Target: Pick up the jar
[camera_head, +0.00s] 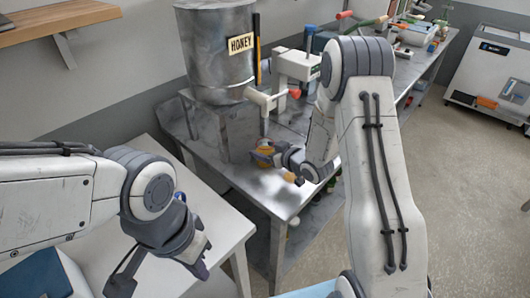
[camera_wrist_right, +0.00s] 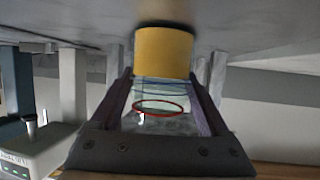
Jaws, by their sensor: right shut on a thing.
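The jar (camera_head: 263,152) is at the honey tank's foot, near the front of the grey metal table. In the right wrist view its yellow-orange part (camera_wrist_right: 164,52) shows beyond the fingertips, with a clear part and a red ring between the fingers. My right gripper (camera_head: 277,155) is shut on the jar, one finger on each side. I cannot tell whether the jar touches the table. My left gripper (camera_head: 203,262) hangs empty above the white table at the lower left; its finger gap is not clear.
A metal honey tank (camera_head: 218,50) with a spout and red-tipped valve (camera_head: 270,99) stands on a block above the jar. A white device (camera_head: 297,66) is behind it on the metal table (camera_head: 262,185). A white table (camera_head: 222,222) is at the left.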

